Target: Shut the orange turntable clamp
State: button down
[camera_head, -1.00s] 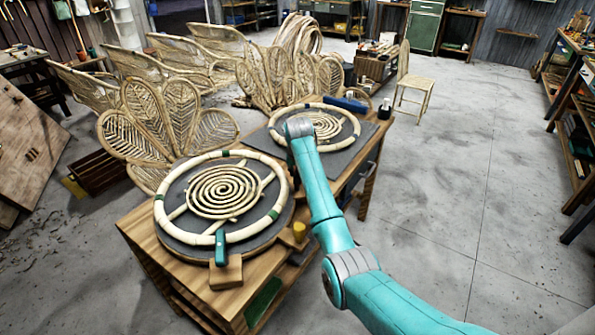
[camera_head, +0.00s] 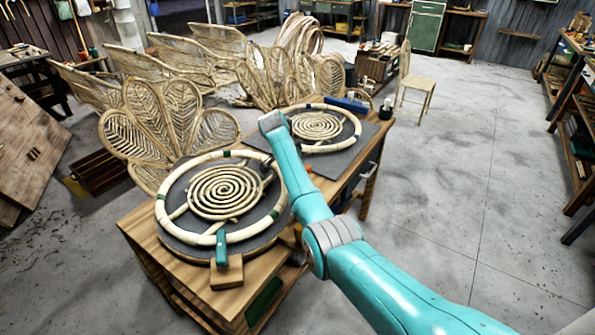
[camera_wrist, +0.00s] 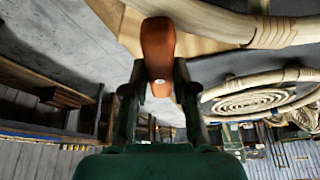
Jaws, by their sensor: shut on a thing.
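The orange clamp (camera_wrist: 158,55) shows in the wrist view as a rounded orange-brown piece between my fingers. My gripper (camera_wrist: 160,90) is shut on it, with one dark finger on each side. In the head view my teal arm reaches over the right side of the near turntable (camera_head: 180,192), and the orange clamp cannot be made out there. The turntable is a dark disc carrying a pale rattan ring (camera_head: 240,236) and a rattan spiral (camera_head: 222,190). The clamp's far end and its contact with the ring are unclear.
A green clamp (camera_head: 221,247) on a wooden block stands at the near edge of the wooden bench (camera_head: 150,225). A second spiral (camera_head: 316,125) lies on a board behind my arm. Rattan leaf panels (camera_head: 165,120) stand behind the bench. The floor at right is clear.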

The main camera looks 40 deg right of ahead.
jog(key=m+g, duration=0.1)
jog(key=m, duration=0.3)
jog(key=shift+w+m+g+y, duration=0.1)
jog(key=shift+m+g+y, duration=0.2)
jog(key=shift+m+g, duration=0.1)
jog(key=shift+m, duration=0.3)
jog(key=c, duration=0.9)
grip_release()
jog(key=v, duration=1.2)
jog(key=shift+w, duration=0.1)
